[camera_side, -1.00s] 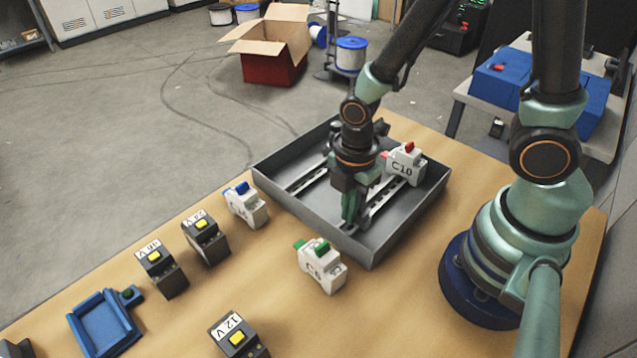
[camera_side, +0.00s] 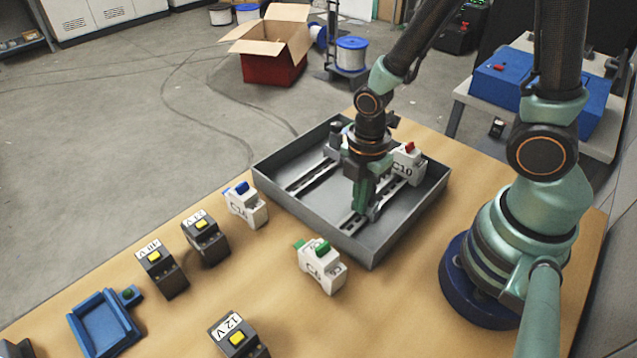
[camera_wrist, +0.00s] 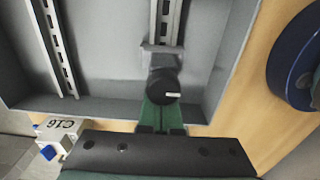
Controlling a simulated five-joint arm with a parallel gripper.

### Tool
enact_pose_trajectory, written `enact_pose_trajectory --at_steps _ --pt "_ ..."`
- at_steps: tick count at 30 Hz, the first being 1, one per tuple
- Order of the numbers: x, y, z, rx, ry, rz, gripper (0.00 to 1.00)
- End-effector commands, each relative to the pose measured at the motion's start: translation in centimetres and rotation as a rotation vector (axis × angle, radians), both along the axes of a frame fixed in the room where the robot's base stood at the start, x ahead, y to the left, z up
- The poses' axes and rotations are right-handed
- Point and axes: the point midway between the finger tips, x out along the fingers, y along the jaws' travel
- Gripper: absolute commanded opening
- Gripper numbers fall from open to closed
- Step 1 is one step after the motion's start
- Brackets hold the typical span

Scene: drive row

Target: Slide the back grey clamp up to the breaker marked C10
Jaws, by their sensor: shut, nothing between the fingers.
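The white breaker marked C10 (camera_side: 404,165), with a red lever, sits on the right rail (camera_side: 392,191) in the grey tray. My gripper (camera_side: 360,210) points down inside the tray, nearer the front end of that rail than C10. Its green fingers (camera_wrist: 161,118) are shut and hold nothing. In the wrist view a grey clamp (camera_wrist: 160,52) sits on the rail just beyond the fingertips, with a dark round part in front of it. I cannot tell whether the fingers touch it. C10 is out of the wrist view.
The tray (camera_side: 300,217) has raised walls and a second rail (camera_side: 306,178) on the left. Dark and pale parts (camera_side: 336,137) stand at its far end, partly hidden by my arm. Breakers C16 (camera_side: 246,206) and a green-levered one (camera_side: 321,266) stand outside on the table.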

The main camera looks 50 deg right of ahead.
Motion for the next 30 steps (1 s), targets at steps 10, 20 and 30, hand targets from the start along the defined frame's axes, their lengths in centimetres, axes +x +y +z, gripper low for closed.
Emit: enact_pose_trajectory --at_steps 10,20,30 --pt "0.0 -1.1 0.0 0.000 0.000 -0.002 0.00" --pt "0.0 -2.2 0.0 0.000 0.000 -0.002 0.00" --pt "0.0 -3.2 0.0 0.000 0.000 -0.002 0.00"
